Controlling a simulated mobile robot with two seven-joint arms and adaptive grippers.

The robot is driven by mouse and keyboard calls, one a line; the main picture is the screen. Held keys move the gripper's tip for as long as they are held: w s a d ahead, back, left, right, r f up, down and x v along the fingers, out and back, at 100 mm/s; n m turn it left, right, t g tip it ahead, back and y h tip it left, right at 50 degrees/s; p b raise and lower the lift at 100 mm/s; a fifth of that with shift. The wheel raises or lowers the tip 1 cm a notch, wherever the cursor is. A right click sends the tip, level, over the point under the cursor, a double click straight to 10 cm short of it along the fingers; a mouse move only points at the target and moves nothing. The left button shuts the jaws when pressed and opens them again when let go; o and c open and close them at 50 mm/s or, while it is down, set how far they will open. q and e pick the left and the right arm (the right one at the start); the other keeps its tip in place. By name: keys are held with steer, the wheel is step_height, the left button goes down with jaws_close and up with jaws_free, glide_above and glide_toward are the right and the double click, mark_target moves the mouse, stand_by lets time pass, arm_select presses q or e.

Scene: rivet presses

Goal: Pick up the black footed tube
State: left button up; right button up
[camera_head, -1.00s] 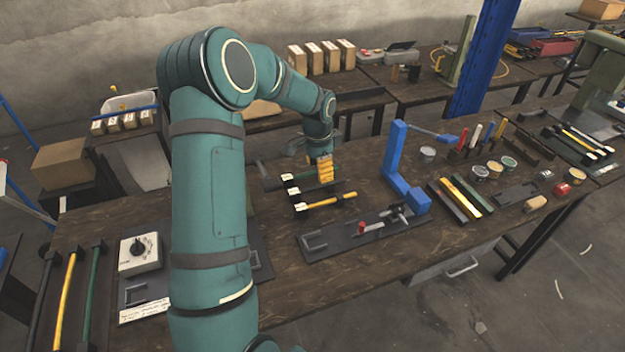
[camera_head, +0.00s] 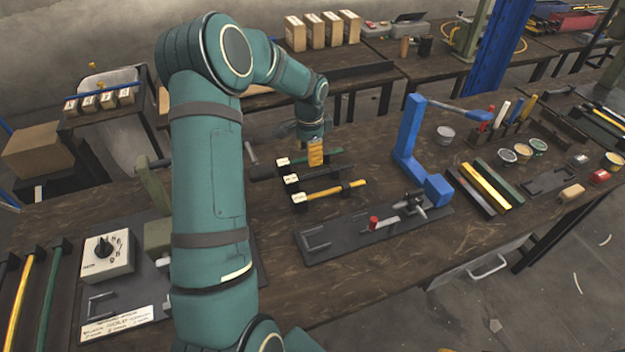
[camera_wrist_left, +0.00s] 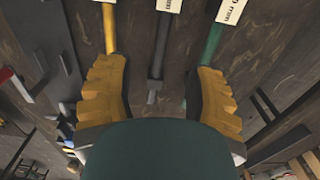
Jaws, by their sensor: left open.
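The black footed tube (camera_wrist_left: 161,45) lies between a yellow tube (camera_wrist_left: 109,30) and a green tube (camera_wrist_left: 211,48) in my left wrist view, with a white label at one end. In the head view the labelled tubes lie side by side on the bench, with the yellow tube (camera_head: 328,191) nearest. My left gripper (camera_head: 315,153) is at these tubes. Its yellow fingers (camera_wrist_left: 160,88) are open and apart, with the black tube lying between them in the wrist view. I cannot tell the height of the fingertips above it. My right gripper is out of view.
A blue press (camera_head: 408,140) stands right of the tubes. A dark fixture plate (camera_head: 340,238) with a red-tipped lever lies in front. A white dial box (camera_head: 107,256) stands at left. Several bars (camera_head: 483,188) lie at right. Bare bench shows between the tubes and the plate.

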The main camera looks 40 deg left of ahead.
mark_target(313, 176)
arm_select(q)
step_height(313, 176, down, 5)
steer(key=shift+b, duration=0.35)
steer(key=f, duration=0.2)
steer(key=w+f+b, duration=0.1)
steer(key=f, duration=0.2)
steer(key=shift+d, duration=0.1)
jaws_close()
